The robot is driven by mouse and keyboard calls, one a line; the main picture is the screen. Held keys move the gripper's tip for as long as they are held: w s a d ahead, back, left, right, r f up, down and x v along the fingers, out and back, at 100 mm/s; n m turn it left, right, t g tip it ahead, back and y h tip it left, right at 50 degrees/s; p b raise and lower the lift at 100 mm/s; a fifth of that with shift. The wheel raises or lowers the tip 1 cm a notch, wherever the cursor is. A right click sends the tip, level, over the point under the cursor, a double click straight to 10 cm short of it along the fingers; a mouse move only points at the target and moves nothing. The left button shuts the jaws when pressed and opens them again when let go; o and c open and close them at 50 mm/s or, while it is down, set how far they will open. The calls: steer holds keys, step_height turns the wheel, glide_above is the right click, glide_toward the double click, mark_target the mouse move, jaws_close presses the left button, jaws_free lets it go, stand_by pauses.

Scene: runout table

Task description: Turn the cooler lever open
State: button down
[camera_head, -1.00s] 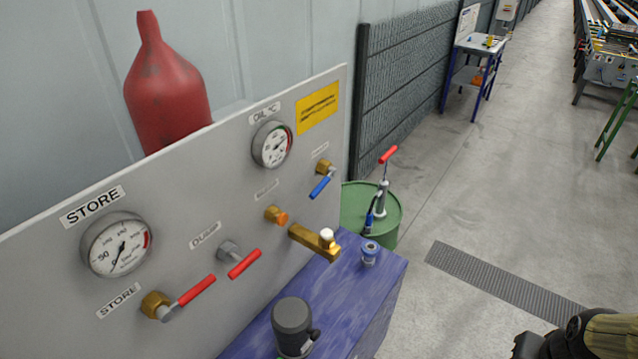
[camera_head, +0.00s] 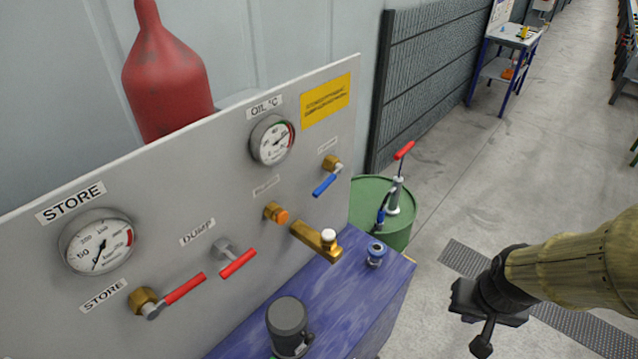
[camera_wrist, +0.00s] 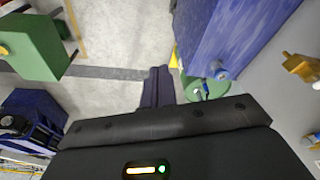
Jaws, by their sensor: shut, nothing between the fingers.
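The cooler lever is most likely the blue-handled lever (camera_head: 325,185) on a brass valve at the right end of the grey panel (camera_head: 210,160). Its small label above is too blurred to read. The handle slants down to the left. My gripper (camera_head: 481,346) is at the lower right in the head view, over the floor, well apart from the lever and the panel. In the wrist view its fingers (camera_wrist: 157,86) are together with nothing between them.
Two red levers, marked STORE (camera_head: 185,288) and DUMP (camera_head: 238,263), sit left on the panel. A brass block (camera_head: 315,241) juts out below the blue lever. Floor at right is open.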

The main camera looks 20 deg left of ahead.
stand_by(0.3)
steer(key=w+a+r+n+t+y, duration=0.2)
steer(key=w+a+n+t, duration=0.15)
steer(key=w, duration=0.45)
steer(key=w+a+r+n+t+y, duration=0.1)
steer(key=w+a+n+t, duration=0.25)
steer(key=w, duration=0.45)
steer(key=a+r+n+g+y, duration=0.1)
steer(key=a+r+n+y, duration=0.2)
steer(key=a+y, duration=0.3)
steer(key=s+a+r+n+g+y+b, duration=0.1)
steer(key=a+r+n+y, duration=0.2)
steer(key=a+n+y, duration=0.2)
steer(key=a+y, duration=0.2)
steer(key=a, duration=0.2)
steer(key=shift+s+a+r+g, duration=0.15)
steer(key=shift+a+r+g, duration=0.1)
steer(key=shift+r+g, duration=0.15)
steer(key=shift+a, duration=0.1)
